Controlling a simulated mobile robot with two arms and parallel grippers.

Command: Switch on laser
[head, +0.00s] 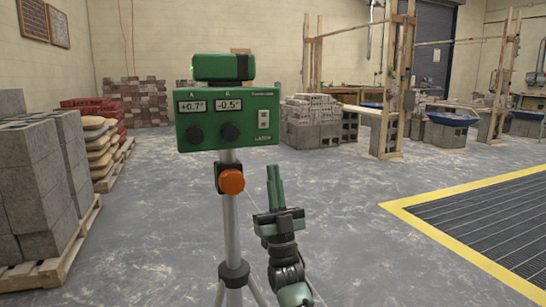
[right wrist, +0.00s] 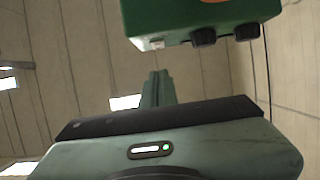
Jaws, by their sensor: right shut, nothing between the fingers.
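The green laser unit (head: 228,116) stands on a grey tripod (head: 229,200) in the head view. Its panel has two small displays reading +0.7° and -0.5°, two dark knobs (head: 230,132) and a pale switch (head: 264,119) at the right, above the word LASER. A green laser head (head: 224,67) sits on top. My right gripper (head: 273,172) is shut and empty, pointing up, below and slightly right of the switch, apart from the panel. In the right wrist view the fingers (right wrist: 157,82) point toward the switch (right wrist: 157,44) on the panel's edge. My left gripper is not in view.
An orange tripod knob (head: 231,181) sits left of my right gripper. Grey blocks (head: 40,180) on a pallet stand at the left. A yellow-edged floor grate (head: 490,225) lies at the right. The floor between is clear.

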